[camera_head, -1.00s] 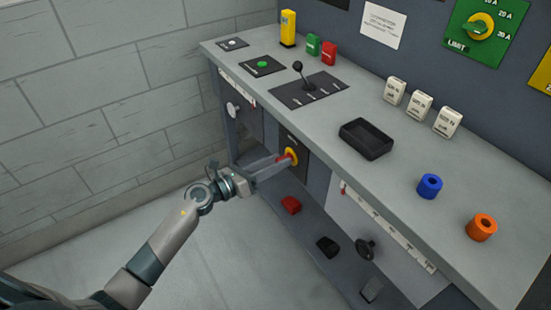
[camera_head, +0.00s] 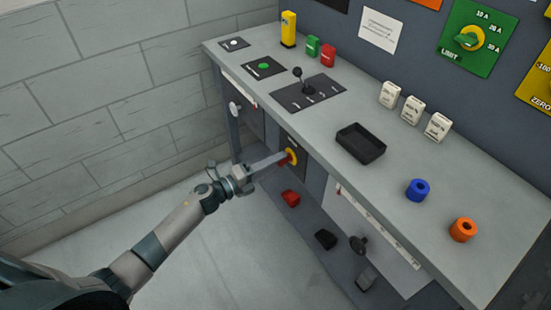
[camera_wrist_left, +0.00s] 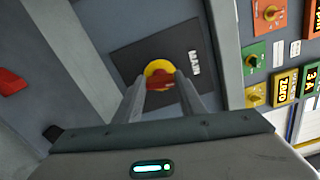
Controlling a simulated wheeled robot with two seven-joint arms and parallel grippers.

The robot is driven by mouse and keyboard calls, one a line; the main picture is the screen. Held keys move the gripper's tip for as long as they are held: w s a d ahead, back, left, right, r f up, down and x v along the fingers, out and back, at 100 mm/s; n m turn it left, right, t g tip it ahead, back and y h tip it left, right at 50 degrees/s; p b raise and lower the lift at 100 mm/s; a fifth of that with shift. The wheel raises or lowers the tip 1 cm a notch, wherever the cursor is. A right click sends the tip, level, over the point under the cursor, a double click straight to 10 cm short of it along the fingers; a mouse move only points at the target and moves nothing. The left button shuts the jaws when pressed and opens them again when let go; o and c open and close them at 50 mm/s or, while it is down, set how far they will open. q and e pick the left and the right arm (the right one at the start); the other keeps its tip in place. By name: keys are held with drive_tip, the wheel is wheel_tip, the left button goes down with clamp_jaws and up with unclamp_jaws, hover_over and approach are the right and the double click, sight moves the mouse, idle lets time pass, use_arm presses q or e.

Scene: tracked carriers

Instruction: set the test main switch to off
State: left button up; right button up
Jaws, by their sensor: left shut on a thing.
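The main switch (camera_head: 290,157) is a red handle on a yellow ring, set on a dark plate on the bench's front below the worktop. In the left wrist view the switch (camera_wrist_left: 160,76) sits on a black plate marked MAIN (camera_wrist_left: 194,63). My left gripper (camera_head: 284,158) reaches it from the left and is shut on the red handle, with one finger on each side in the left wrist view (camera_wrist_left: 161,84). The fingers hide part of the handle, so its exact angle is hard to read. My right gripper is not in view.
The worktop (camera_head: 330,185) overhangs the switch. On it are a black tray (camera_head: 361,144), a lever panel (camera_head: 308,92), and blue (camera_head: 418,190) and orange (camera_head: 463,229) rings. A red block (camera_head: 290,198) and a black block (camera_head: 325,239) lie below. The floor at left is clear.

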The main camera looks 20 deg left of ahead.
use_arm(q)
drive_tip(key=shift+n+p, duration=0.5)
drive_tip(key=shift+n, duration=0.7)
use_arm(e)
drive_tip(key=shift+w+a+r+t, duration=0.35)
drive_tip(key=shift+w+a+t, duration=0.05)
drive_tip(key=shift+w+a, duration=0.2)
use_arm(q)
drive_tip(key=shift+f, duration=0.1)
drive_tip(key=o, duration=1)
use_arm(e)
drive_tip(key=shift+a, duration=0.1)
use_arm(q)
drive_tip(key=shift+o, duration=0.2)
drive_tip(key=b+v, duration=0.2)
drive_tip(key=v, duration=1.5)
drive_tip(key=shift+s+a, duration=0.2)
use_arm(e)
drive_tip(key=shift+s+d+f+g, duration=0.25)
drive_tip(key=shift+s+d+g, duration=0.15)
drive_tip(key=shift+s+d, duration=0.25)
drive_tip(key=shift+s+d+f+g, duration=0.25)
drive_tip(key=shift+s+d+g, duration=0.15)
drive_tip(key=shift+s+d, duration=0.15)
use_arm(q)
drive_tip(key=shift+f, duration=0.15)
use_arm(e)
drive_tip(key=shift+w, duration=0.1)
